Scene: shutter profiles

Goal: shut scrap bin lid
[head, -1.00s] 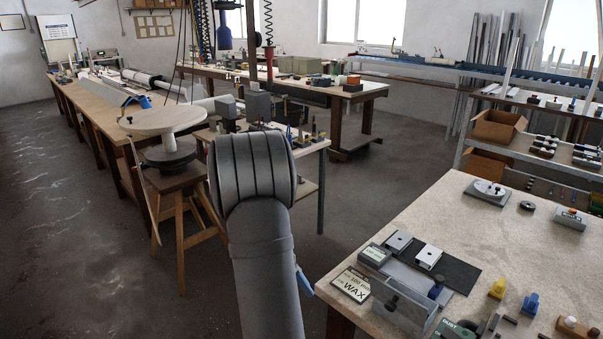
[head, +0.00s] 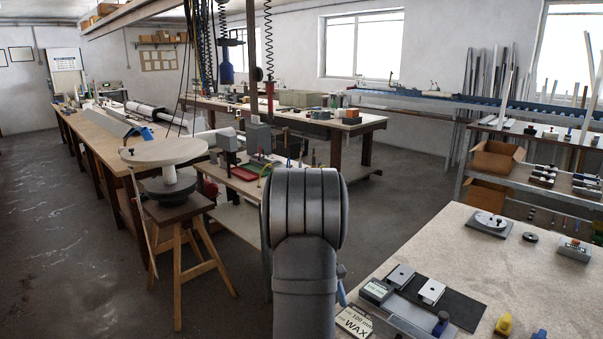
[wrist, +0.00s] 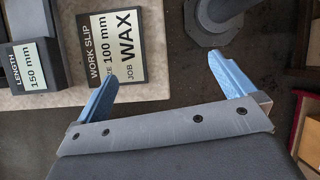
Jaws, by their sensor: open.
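No scrap bin or bin lid can be made out in either view. My gripper (wrist: 163,75) is open and empty in the wrist view, its two blue fingers wide apart over the dark floor beside a bench edge. In the head view my own arm hides most of the gripper. Only a bit of blue shows beside the arm, near the left edge of the near bench.
The near bench (head: 450,250) carries a WAX work slip (wrist: 112,48), a length display block (wrist: 25,70) and a dark mat (head: 455,306). Open floor (head: 80,240) lies further left.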

